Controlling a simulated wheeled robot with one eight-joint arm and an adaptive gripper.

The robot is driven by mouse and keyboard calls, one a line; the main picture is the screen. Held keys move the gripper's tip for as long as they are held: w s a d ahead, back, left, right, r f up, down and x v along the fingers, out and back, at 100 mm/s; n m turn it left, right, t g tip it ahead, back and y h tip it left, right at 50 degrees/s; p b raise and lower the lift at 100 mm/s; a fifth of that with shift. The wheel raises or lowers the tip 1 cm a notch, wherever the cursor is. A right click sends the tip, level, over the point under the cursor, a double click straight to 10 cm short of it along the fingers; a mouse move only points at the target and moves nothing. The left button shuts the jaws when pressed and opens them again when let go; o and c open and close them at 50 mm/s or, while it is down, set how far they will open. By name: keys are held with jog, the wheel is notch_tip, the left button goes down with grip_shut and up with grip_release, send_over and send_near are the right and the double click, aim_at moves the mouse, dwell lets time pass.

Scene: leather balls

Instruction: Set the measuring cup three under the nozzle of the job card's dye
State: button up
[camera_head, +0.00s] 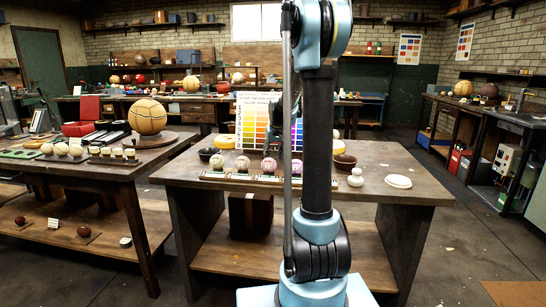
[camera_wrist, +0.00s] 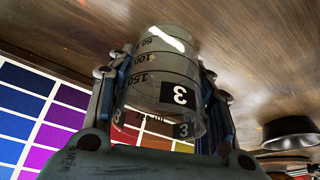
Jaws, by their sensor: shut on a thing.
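The measuring cup three (camera_wrist: 160,75) is a clear cup with dark graduation lines and a black label with a white 3. In the wrist view my gripper (camera_wrist: 157,82) is shut on it, with a finger against each side. In the head view my arm hides most of the gripper and I cannot make out the cup. The color chart (camera_head: 254,118) stands on the middle table, behind my arm. Its blue and purple squares (camera_wrist: 62,115) show left of the cup in the wrist view. I cannot pick out the nozzle or the job card for certain.
The middle table (camera_head: 425,187) carries a row of balls (camera_head: 268,165) on a rack, dark bowls (camera_head: 344,161), a small white bottle (camera_head: 355,178) and a white dish (camera_head: 398,181). A dark bowl (camera_wrist: 290,130) shows at right in the wrist view.

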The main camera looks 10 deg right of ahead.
jog(key=o, duration=1)
jog(key=shift+f, duration=0.1)
